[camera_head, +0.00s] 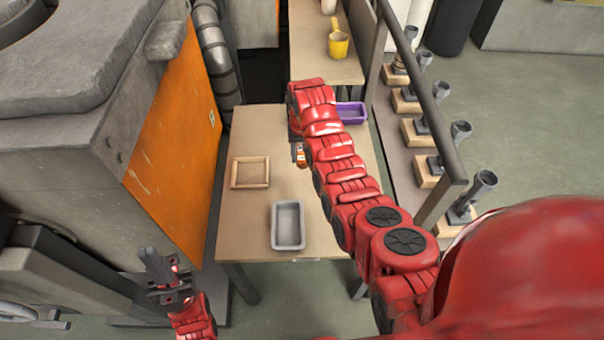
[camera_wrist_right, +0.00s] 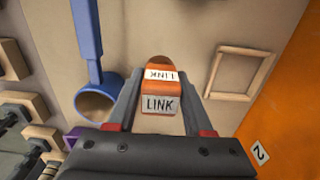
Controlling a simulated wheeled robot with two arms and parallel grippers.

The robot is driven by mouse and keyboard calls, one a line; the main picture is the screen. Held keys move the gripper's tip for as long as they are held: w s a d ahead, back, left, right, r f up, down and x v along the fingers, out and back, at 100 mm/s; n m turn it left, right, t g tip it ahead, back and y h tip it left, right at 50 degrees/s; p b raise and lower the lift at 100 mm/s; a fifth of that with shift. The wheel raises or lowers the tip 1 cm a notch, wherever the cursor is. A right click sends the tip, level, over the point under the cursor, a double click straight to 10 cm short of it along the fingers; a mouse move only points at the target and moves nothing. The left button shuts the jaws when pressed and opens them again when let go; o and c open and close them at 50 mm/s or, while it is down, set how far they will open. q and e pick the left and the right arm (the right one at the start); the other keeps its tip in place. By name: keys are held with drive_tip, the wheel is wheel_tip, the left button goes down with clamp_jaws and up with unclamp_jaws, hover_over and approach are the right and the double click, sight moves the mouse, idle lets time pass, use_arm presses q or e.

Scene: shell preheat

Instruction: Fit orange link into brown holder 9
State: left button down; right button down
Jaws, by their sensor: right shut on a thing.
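The orange link (camera_wrist_right: 160,95) has white labels reading LINK and sits between the two fingers of my right gripper (camera_wrist_right: 160,112), which is shut on it. In the head view a small orange part of the link (camera_head: 301,158) shows below my right arm, above the table. My left gripper (camera_head: 166,282) is at the lower left, away from the table top; whether its fingers are open is unclear. I cannot make out a holder marked 9. A light brown square wooden frame (camera_head: 234,172) lies on the table to the left of the link.
A grey bin (camera_head: 275,228) stands at the table's near side, a purple bin (camera_head: 363,113) beyond my right arm. A blue ring-shaped thing with a handle (camera_wrist_right: 82,100) shows in the wrist view. A rail (camera_head: 425,85) and several wooden blocks with grey cylinders stand at right.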

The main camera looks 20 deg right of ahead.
sight(302, 164)
wheel_tip(302, 164, down, 5)
drive_tip(key=shift+w+r+p, duration=0.15)
drive_tip(key=shift+r+p, duration=0.05)
drive_tip(key=shift+p, duration=0.1)
drive_tip(key=shift+f, duration=0.95)
drive_tip(key=shift+f+b, duration=0.8)
drive_tip(key=shift+f, duration=0.4)
drive_tip(key=shift+f, duration=0.2)
drive_tip(key=shift+c, duration=1.5)
unclamp_jaws()
